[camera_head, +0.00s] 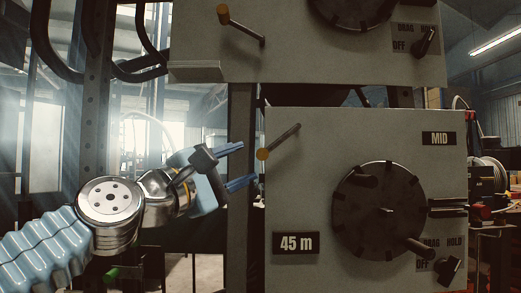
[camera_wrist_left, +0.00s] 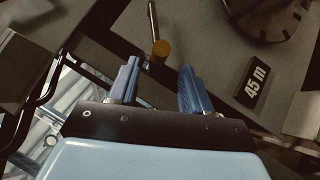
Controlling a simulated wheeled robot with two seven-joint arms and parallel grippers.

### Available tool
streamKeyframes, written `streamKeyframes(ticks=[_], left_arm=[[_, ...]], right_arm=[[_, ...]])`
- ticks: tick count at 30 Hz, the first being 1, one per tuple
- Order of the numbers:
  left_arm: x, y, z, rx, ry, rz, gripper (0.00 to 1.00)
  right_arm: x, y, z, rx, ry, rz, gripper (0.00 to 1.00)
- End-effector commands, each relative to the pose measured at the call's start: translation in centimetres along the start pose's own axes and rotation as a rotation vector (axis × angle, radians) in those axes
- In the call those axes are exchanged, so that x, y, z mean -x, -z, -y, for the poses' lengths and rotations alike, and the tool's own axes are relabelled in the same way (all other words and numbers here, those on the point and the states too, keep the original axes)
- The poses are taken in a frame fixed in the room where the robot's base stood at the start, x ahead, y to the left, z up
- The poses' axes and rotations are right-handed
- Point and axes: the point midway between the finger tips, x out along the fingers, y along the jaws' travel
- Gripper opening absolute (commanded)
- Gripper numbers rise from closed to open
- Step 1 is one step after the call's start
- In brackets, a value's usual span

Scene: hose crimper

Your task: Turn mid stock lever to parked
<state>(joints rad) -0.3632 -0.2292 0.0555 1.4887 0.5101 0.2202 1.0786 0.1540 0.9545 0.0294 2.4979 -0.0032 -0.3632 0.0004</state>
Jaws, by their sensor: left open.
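In the left wrist view the lever's yellow end (camera_wrist_left: 161,49) shows just beyond and between the fingertips. My left gripper (camera_head: 248,163) is open and empty, with its blue fingers pointing right at the lever's end. It also shows in the left wrist view (camera_wrist_left: 159,67). I cannot tell if the fingers touch the lever. My right gripper is not in view.
A dark handwheel (camera_head: 378,212) sticks out of the mid panel. A small OFF/DRAG/HOLD switch (camera_head: 449,270) is at its lower right. Above is another panel (camera_head: 330,65) with a similar lever (camera_head: 241,25). A dark upright post (camera_head: 240,225) stands left of the mid panel.

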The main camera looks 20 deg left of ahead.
Motion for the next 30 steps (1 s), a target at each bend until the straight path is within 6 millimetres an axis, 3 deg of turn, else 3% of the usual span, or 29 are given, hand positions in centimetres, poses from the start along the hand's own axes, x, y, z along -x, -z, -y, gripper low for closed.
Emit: streamKeyframes(ticks=[3,9,21,30], left_arm=[[-2.8,-0.1,-0.2,0.000,0.002,0.001,0.49],[-5.7,0.0,-0.1,0.000,0.001,0.000,0.49],[-6.6,0.0,0.0,-0.001,0.000,-0.001,0.49],[-6.6,0.0,0.0,-0.001,0.000,-0.001,0.05]], right_arm=[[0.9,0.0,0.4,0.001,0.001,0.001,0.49],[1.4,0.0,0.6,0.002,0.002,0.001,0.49],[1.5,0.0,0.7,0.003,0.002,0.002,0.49],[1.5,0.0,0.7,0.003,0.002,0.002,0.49]])
